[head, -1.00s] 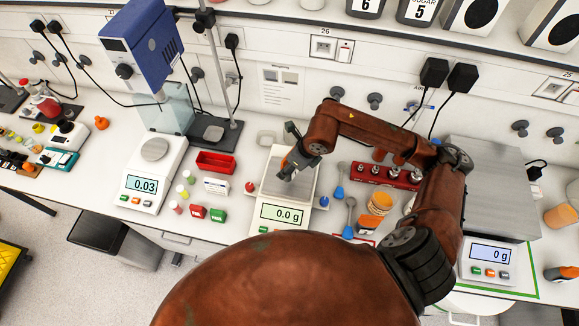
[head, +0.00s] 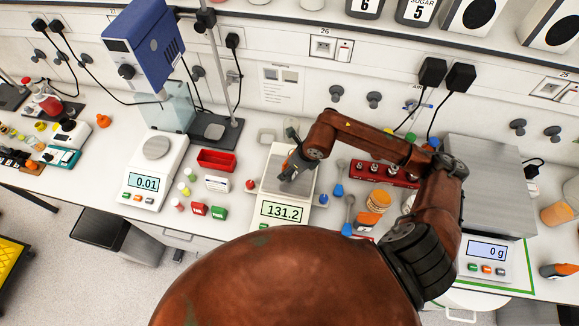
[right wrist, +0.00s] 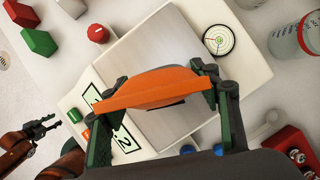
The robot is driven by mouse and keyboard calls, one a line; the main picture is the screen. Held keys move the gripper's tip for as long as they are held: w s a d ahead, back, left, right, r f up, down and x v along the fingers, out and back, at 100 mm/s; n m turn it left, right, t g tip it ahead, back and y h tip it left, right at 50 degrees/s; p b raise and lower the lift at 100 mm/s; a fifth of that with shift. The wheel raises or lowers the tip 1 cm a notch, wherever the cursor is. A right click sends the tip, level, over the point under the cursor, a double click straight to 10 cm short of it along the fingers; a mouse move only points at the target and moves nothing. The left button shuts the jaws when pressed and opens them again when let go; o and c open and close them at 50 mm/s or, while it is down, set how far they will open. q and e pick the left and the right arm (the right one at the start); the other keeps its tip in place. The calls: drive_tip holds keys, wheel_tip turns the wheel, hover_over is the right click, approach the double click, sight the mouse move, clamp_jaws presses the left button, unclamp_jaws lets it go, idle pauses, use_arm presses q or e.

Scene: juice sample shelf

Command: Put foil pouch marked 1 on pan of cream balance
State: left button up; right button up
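The cream balance (head: 270,212) stands mid-bench and its display reads 131.2. Its square metal pan (head: 270,184) also shows in the right wrist view (right wrist: 150,48). An orange pouch (right wrist: 155,88) lies across the space between the fingers of my right gripper (right wrist: 160,92), its ends at both fingers. The gripper looks shut on it, over the pan. A small dark mark shows under its edge; I cannot read a number. In the head view my right gripper (head: 287,170) is low at the pan and hides the pouch. My left gripper (right wrist: 55,124) shows small in the right wrist view, fingers apart, empty.
Another balance (head: 152,180) reading 0.01 stands left, with a red tray (head: 216,161) and small coloured boxes between. A red rack (head: 370,172), blue spoons and an orange stack (head: 378,200) are close on the right. A larger balance (head: 487,252) stands far right.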

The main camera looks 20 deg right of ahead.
drive_tip(key=shift+o, duration=1.4)
drive_tip(key=shift+r, duration=0.2)
drive_tip(key=shift+d+r, duration=0.1)
drive_tip(key=shift+r, duration=0.25)
drive_tip(key=b+v, duration=0.2)
drive_tip(key=v, duration=0.9)
drive_tip(key=shift+s, duration=0.2)
